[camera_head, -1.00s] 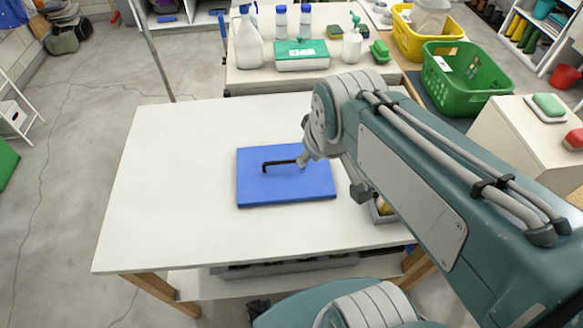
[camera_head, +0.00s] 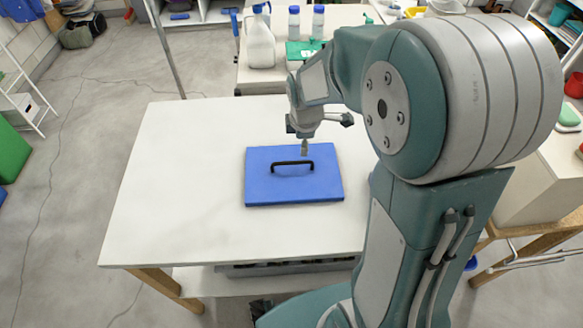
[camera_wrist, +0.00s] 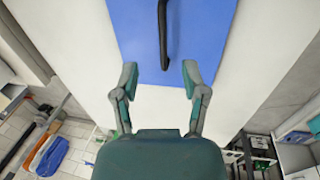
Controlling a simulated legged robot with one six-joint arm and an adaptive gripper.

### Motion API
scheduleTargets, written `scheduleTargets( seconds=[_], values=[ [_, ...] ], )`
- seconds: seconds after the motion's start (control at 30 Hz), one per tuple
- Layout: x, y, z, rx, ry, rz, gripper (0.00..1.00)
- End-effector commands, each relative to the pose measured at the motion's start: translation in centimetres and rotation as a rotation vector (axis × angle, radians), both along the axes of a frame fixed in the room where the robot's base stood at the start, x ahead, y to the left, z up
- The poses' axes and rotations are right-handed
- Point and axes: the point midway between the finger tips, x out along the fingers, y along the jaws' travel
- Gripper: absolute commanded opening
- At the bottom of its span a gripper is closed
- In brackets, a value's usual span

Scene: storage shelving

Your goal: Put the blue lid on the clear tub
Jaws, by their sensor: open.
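The blue lid (camera_head: 270,190) is a flat square panel with a black bar handle (camera_head: 292,164) on its top. It lies on the white table, right of the middle. My gripper (camera_head: 306,148) is over the lid's far part, close behind the handle, fingers down. In the wrist view my gripper (camera_wrist: 160,78) is open and empty. Its two fingers are on either side of the line of the handle (camera_wrist: 163,40), whose near end shows just beyond the fingertips. I see no contact. I cannot make out the clear tub in the current views.
The white table (camera_head: 170,190) is bare left of the lid. Behind it, a second table carries a white jug (camera_head: 260,45), bottles and a green box (camera_head: 303,50). My arm covers much of the right side. A pale cabinet (camera_head: 530,180) stands at the right.

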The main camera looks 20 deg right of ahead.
Motion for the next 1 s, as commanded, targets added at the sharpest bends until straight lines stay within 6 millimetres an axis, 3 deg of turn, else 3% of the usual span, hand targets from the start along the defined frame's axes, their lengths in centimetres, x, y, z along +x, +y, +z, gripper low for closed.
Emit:
scheduleTargets(
  seconds=[0.7, 1.0],
  values=[
    [1.3, -0.7, -9.1, 0.000, 0.006, 0.002, 0.57],
    [1.7, -0.7, -10.7, -0.001, 0.000, 0.003, 0.57]
  ],
)
